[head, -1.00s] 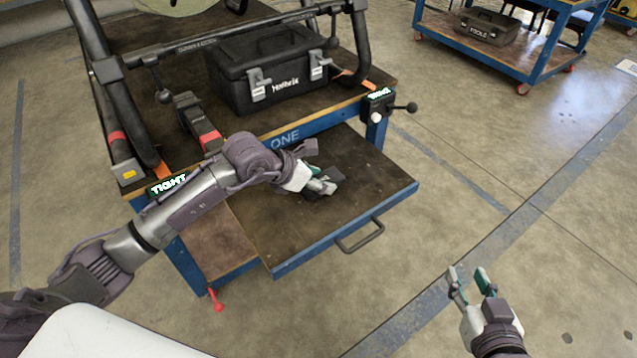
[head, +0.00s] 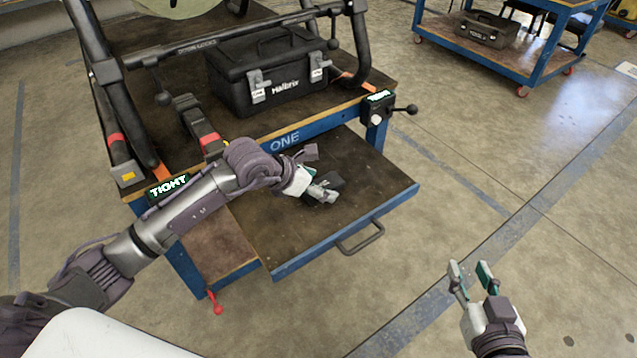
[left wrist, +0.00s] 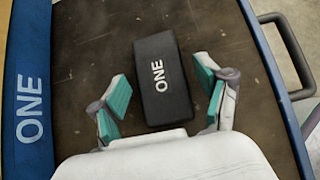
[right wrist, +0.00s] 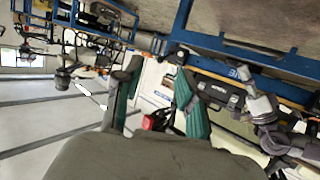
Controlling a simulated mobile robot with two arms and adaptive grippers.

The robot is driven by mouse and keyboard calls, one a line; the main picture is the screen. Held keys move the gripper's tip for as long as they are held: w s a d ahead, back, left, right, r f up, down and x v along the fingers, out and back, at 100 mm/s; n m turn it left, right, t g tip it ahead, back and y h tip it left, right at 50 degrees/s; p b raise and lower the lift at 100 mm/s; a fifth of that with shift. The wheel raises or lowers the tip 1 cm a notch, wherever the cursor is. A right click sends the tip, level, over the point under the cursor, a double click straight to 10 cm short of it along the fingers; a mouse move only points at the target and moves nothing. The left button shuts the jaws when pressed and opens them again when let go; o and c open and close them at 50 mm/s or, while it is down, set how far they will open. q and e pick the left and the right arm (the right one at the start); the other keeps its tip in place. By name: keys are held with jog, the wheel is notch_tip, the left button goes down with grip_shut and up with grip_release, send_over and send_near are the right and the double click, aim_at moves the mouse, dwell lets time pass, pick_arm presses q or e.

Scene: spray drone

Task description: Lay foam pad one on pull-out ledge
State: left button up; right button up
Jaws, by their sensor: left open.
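Foam pad one is a black block marked ONE (left wrist: 163,85). It lies flat on the dark top of the pull-out ledge (left wrist: 85,35), and part of it shows in the head view (head: 333,183). My left gripper (left wrist: 167,98) is open, with one teal-padded finger on each side of the pad's near part and gaps between. In the head view, the left gripper (head: 322,192) is low over the ledge (head: 290,240) and hides part of the pad. My right gripper (head: 470,274) is open and empty over the floor, right of the ledge.
The blue cart (head: 285,142) above the ledge carries a black toolbox (head: 270,75) and a black tubular frame (head: 215,45). Clamps with TIGHT labels (head: 168,187) sit at its edge. A handle (head: 360,238) juts from the ledge's front.

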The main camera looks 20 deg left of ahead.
pick_arm(q)
jog(key=shift+r, duration=0.15)
jog(key=p+v, duration=0.2)
jog(key=v, duration=1)
pick_arm(e)
jog(key=s+d+f+g+h, duration=0.1)
jog(key=s+d+f+g, duration=0.2)
jog(key=s+f+g, duration=0.3)
jog(key=shift+s+f+g+h, duration=0.3)
jog(key=shift+s+f+h, duration=0.1)
jog(key=shift+s+f, duration=0.5)
jog(key=shift+d, duration=0.1)
